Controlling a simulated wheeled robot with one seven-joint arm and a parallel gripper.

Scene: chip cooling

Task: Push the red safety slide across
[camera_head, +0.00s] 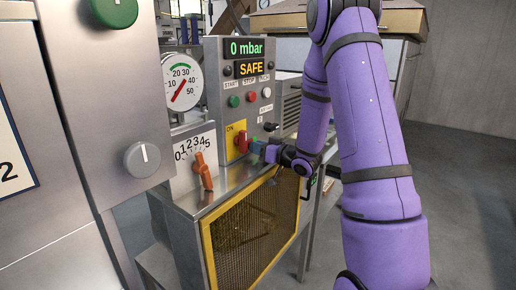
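The red safety slide (243,143) sits on a yellow plate (231,130) marked "ON", low on the grey control box. My gripper (257,148) is small in the head view, just right of the red slide, with the purple arm reaching in from the right. Its tip is at or very near the slide; I cannot tell whether they touch. The finger gap is too small and partly hidden to show whether it is open or shut. The display (249,58) above reads "0 mbar" and "SAFE".
An orange selector knob (202,170) on a numbered dial is left of the slide. A small black lever (271,127) is close above my gripper. A yellow-framed mesh guard (236,238) is below.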

